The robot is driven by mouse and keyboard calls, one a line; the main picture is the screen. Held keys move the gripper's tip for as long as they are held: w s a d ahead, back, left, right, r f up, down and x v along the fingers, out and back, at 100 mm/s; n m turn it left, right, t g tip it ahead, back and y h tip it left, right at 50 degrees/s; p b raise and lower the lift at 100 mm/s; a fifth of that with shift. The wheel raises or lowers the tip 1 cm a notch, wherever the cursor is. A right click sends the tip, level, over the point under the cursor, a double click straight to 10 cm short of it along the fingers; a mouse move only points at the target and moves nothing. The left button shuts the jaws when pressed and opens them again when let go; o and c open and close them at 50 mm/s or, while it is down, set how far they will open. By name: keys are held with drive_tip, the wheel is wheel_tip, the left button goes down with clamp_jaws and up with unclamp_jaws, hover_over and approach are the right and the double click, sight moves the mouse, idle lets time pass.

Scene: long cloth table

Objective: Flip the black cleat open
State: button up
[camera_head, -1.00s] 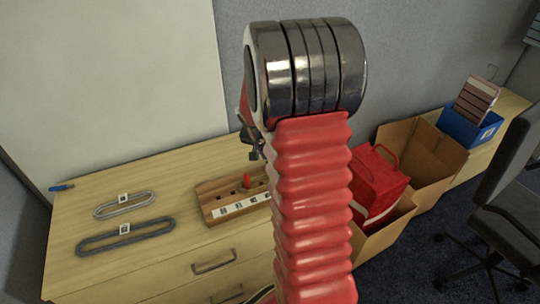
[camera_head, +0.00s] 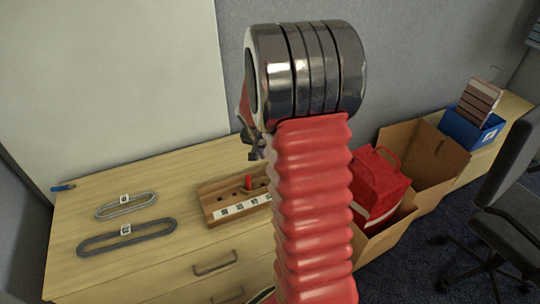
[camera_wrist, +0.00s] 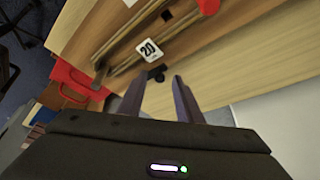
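A wooden board (camera_head: 219,193) with holes, a red peg (camera_head: 248,182) and a strip of white labels lies on the cabinet top; its right end is hidden behind my arm. In the wrist view the board (camera_wrist: 128,30) crosses the upper part, with a "20" label (camera_wrist: 148,50) near its edge. A small black piece (camera_wrist: 156,73), possibly the black cleat, shows beside that label, just beyond my fingertips. My gripper (camera_wrist: 158,84) is open, its two fingers apart with nothing between them. In the head view my gripper is mostly hidden behind the arm.
Two oval loops, one light (camera_head: 127,205) and one dark grey (camera_head: 126,237), lie left of the board. A blue item (camera_head: 62,187) is at the far left. A red bag (camera_head: 379,185), cardboard box (camera_head: 426,165) and blue bin (camera_head: 472,131) stand right. The wall is behind.

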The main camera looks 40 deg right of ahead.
drive_tip(key=v, duration=1.3)
drive_tip(key=shift+r, duration=0.35)
drive_tip(key=shift+a, duration=0.15)
